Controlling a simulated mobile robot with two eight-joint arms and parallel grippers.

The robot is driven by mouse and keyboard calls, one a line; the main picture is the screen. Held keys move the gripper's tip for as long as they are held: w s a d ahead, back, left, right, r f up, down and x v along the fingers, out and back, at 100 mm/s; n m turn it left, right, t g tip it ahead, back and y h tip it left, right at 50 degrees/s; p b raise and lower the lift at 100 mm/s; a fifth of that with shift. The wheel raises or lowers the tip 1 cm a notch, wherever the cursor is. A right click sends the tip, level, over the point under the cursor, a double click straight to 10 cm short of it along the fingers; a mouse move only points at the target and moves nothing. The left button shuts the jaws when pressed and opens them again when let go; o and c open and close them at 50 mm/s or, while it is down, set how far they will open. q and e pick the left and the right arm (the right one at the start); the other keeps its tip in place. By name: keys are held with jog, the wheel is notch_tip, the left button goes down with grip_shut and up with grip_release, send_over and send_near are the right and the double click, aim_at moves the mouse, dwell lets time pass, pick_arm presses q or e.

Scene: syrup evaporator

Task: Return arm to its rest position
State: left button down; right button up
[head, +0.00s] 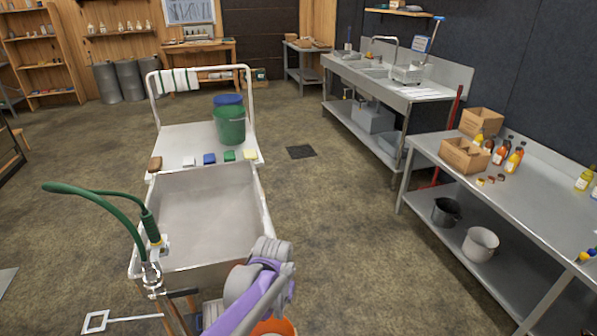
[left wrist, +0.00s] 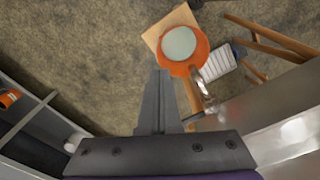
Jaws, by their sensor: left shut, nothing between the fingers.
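My left arm enters the head view at the bottom, purple with a grey wrist end (head: 265,255), in front of the near right corner of the steel basin. In the left wrist view my left gripper (left wrist: 160,78) has its dark fingers together, with nothing between them. Beyond the fingertips is an orange bucket (left wrist: 200,54) with a pale round surface inside, on a light wooden board (left wrist: 154,38). A metal spout (left wrist: 203,92) shows between the bucket and the gripper. My right gripper is not in view.
A steel table (head: 480,195) with bottles and boxes is at right. Open floor (head: 335,220) lies between.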

pick_arm(q)
jog(key=s+a+r+n+t, duration=0.1)
jog(key=s+a+r+t, duration=0.1)
jog(key=s+a, duration=0.4)
jog(key=s+a+r+n+t+p, duration=0.1)
jog(key=s+a, duration=0.5)
jog(key=s, duration=0.7)
jog(key=shift+s+a+r+n+t, duration=0.15)
jog(key=shift+a+r+n+t, duration=0.15)
jog(key=shift+r+t, duration=0.6)
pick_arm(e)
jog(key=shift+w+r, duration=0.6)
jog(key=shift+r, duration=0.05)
